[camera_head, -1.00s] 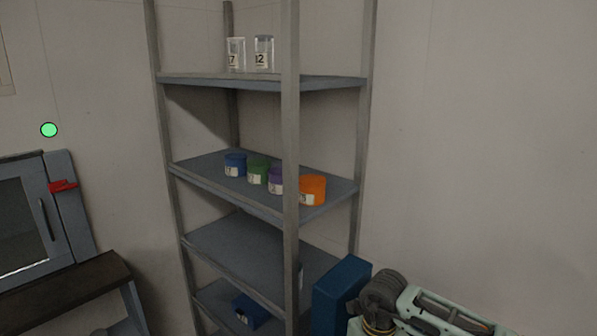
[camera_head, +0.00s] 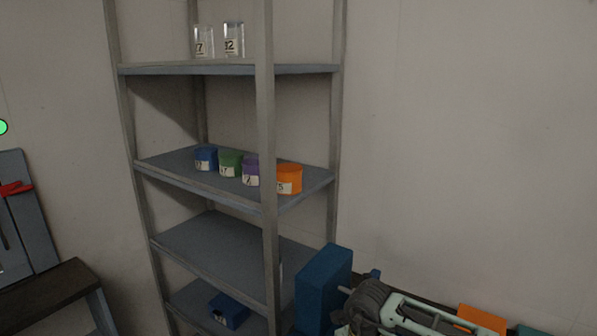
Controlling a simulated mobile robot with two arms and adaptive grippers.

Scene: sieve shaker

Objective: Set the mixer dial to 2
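I cannot make out a mixer dial in this view. A pale green and dark grey device (camera_head: 420,318) shows at the bottom right, cut off by the lower edge. It has a ribbed dark part at its left end. I cannot tell what it is, and no dial or number shows on it. Neither of my grippers can be made out in the picture.
A grey shelf rack (camera_head: 265,150) holds two clear containers above several coloured tubs, including an orange tub (camera_head: 288,178). A blue block (camera_head: 322,288) stands at its lower right.

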